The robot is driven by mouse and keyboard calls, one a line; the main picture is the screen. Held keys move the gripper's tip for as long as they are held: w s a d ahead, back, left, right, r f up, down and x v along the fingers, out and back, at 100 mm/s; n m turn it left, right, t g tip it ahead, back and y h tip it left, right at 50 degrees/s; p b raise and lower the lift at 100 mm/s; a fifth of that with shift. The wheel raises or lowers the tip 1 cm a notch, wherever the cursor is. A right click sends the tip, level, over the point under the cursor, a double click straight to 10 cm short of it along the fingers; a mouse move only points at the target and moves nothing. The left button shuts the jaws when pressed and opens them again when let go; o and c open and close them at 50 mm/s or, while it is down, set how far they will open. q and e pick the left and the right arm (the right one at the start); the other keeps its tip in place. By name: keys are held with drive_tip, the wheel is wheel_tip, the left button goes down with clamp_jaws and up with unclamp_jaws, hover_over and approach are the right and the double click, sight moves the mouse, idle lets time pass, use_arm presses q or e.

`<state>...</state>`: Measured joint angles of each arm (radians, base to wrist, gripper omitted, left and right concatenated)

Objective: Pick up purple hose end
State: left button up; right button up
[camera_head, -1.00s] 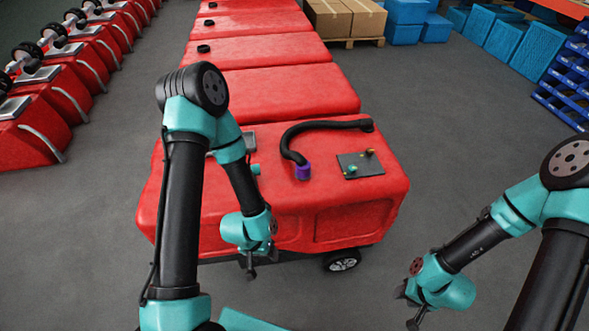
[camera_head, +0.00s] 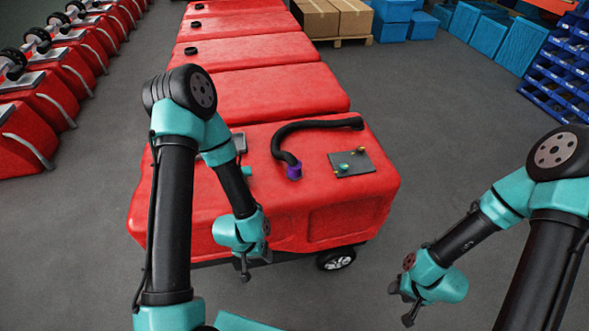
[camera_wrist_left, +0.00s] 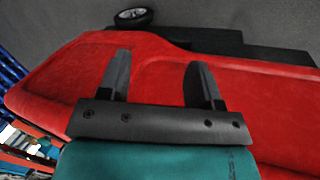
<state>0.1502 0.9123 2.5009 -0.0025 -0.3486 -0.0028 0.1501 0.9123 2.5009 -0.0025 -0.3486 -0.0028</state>
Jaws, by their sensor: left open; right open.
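The purple hose end (camera_head: 294,172) is the near tip of a curved black hose (camera_head: 305,127) lying on top of the nearest red tank (camera_head: 370,215). My left gripper (camera_head: 246,266) hangs at the tank's front side, below and left of the purple end, and is empty. In the left wrist view my left gripper (camera_wrist_left: 160,80) has its two fingers apart against the red tank side; the hose is not seen there. My right gripper (camera_head: 400,303) is open and empty over the floor, right of the tank and well away from the hose.
A dark plate (camera_head: 350,163) with small teal and yellow fittings lies right of the purple end. A wheel (camera_head: 336,260) shows under the tank. More red tanks stretch behind. Blue crates (camera_head: 565,60) stand at the right. Grey floor (camera_head: 440,150) is clear right of the tank.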

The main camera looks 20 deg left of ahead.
use_arm(q)
drive_tip(key=o, duration=0.5)
